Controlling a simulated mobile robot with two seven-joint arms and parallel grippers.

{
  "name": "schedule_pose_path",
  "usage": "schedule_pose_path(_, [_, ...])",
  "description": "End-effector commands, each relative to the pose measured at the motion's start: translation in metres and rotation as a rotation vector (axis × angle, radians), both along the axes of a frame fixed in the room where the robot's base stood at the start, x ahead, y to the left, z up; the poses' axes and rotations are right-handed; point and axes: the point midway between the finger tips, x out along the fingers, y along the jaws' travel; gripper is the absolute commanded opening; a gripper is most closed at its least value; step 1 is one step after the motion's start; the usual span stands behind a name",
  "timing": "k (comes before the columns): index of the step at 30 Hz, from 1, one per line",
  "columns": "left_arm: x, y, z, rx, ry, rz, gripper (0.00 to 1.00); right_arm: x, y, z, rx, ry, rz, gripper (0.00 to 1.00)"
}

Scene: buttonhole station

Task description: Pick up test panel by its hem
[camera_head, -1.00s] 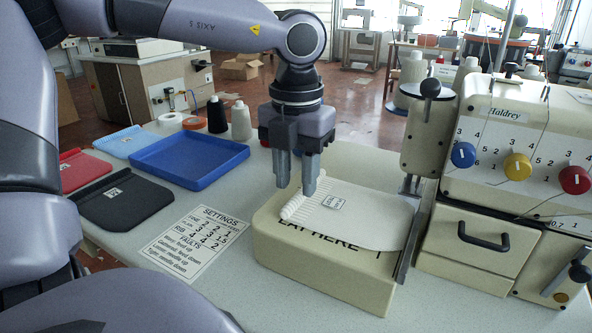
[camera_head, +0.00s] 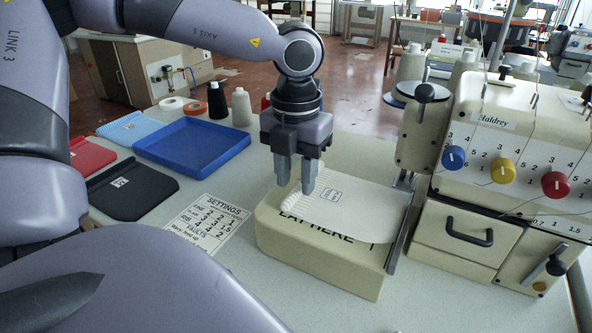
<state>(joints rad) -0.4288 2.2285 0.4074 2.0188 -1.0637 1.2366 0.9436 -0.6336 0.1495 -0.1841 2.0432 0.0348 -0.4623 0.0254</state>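The test panel (camera_head: 362,205) is a white cloth piece with a small printed label. It lies flat on the cream block (camera_head: 320,262) marked "LAY HERE", partly covering the lettering. Its ribbed, rolled hem (camera_head: 290,203) is at the left end. My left gripper (camera_head: 296,188) points down at the hem. Its two grey fingers are apart, one near the hem's outer left side and one over the panel's ribbed part. Whether the fingertips touch the cloth I cannot tell. My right gripper is not in view.
The cream machine (camera_head: 510,150) with coloured dials stands close on the right. A blue tray (camera_head: 193,143), a black panel (camera_head: 128,190), a red panel (camera_head: 88,155) and a light-blue panel (camera_head: 128,127) lie left. A settings sheet (camera_head: 208,222) lies on the table, with thread cones behind.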

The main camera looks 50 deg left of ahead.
Motion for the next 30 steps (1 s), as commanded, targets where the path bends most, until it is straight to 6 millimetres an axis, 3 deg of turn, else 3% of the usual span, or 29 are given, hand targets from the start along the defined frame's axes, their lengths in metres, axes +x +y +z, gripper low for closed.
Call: schedule_pose_path(30, [0.000,0.000,-0.015,0.000,0.000,0.000,0.36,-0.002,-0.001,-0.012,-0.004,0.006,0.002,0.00])
